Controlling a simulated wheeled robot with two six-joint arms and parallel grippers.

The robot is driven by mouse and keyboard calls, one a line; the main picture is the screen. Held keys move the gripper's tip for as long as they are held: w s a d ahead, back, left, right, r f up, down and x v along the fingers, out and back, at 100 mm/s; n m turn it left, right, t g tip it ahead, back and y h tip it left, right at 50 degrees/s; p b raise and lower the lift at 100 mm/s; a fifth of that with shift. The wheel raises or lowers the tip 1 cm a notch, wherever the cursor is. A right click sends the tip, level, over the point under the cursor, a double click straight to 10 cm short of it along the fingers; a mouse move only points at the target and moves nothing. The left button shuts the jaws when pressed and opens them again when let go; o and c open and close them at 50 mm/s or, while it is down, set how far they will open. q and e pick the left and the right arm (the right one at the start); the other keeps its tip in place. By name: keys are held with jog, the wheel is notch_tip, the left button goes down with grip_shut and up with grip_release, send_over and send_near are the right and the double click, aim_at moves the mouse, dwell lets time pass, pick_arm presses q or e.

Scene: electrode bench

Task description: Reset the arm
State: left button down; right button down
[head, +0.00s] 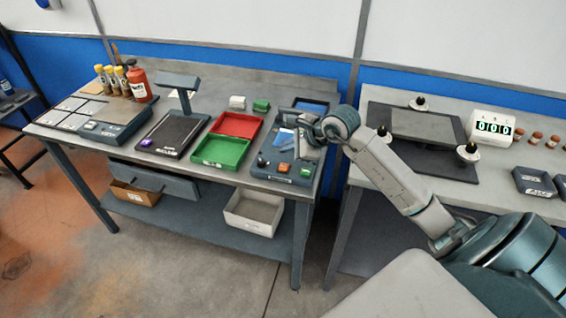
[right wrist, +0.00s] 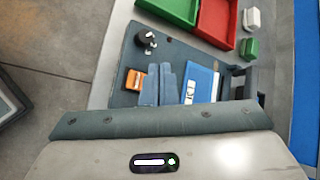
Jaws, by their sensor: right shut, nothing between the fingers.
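My right gripper (head: 300,146) is above the dark device panel (head: 262,166) at the right end of the left bench. In the right wrist view its two grey-blue fingers (right wrist: 160,82) are together, with nothing between them. They sit between an orange button (right wrist: 135,80) and a blue plate (right wrist: 203,82) on the panel. In the head view, the orange button (head: 284,168) and a green button (head: 306,171) show at the panel's front, and my gripper hides part of the panel. I cannot tell whether the fingers touch it. My left gripper is not in view.
A red tray (head: 236,125) and a green tray (head: 220,150) lie left of the panel. A white block (head: 237,102) and a green block (head: 261,105) stand behind. The right bench holds a black stand (head: 440,158) and a counter display (head: 492,126).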

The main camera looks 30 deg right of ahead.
jog(key=shift+r, duration=0.95)
